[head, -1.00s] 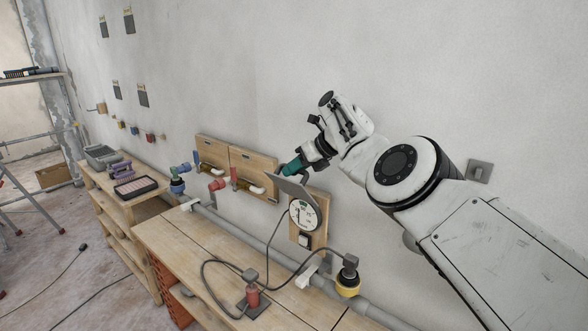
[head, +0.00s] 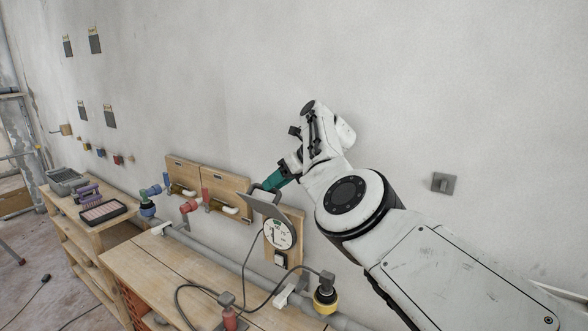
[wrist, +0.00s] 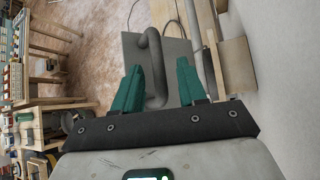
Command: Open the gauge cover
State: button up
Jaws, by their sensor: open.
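The gauge cover (head: 264,206) is a grey flat plate, tilted up and standing out from the wall above the round white gauge (head: 280,235), whose face shows below it. In the wrist view the cover (wrist: 131,48) carries a curved grey handle (wrist: 155,52). My gripper (head: 268,184) has teal fingers and is at the cover's upper side. In the wrist view my gripper (wrist: 158,72) is open, with one finger on each side of the handle. I cannot tell whether either finger touches it.
The gauge sits on a wooden board (head: 298,222) on the wall. A grey pipe (head: 205,246) runs below it, above a wooden bench (head: 160,272). A black cable (head: 262,306) loops in front. Red (head: 190,206) and blue valves (head: 150,191) are at left. The wall at right is mostly clear.

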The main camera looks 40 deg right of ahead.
jog(key=b+v, duration=0.1)
jog(key=v, duration=0.5)
jog(key=shift+s+d+r, duration=0.15)
jog(key=shift+s+d, duration=0.15)
jog(key=shift+c, duration=0.4)
